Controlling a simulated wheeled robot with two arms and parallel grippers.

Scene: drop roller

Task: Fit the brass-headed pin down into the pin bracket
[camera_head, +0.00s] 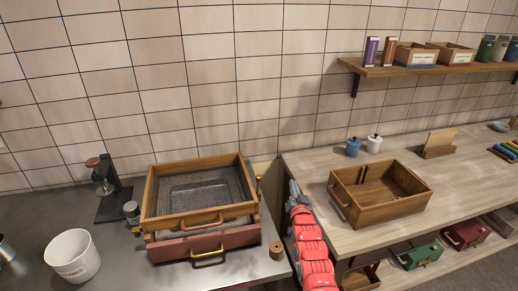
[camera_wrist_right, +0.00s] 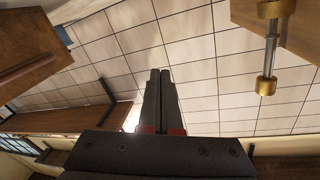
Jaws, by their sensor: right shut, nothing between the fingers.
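A steel pin (camera_wrist_right: 271,48) with brass-coloured parts at both ends shows at the upper right of the right wrist view, against a wooden part. I cannot tell which brass part is its head and which, if any, is the bracket. My right gripper (camera_wrist_right: 160,73) is shut and empty, apart from the pin and to its left in that view. In the head view its arm comes up in red between the two counters, with the gripper (camera_head: 293,187) small at its far end. My left gripper is out of view.
A wooden tray with a mesh floor (camera_head: 155,208) sits on a red drawer (camera_head: 190,247) on the grey counter. A white bucket (camera_head: 72,257) stands at the left. An open wooden box (camera_head: 395,203) stands on the right counter, under a wall shelf (camera_head: 430,69).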

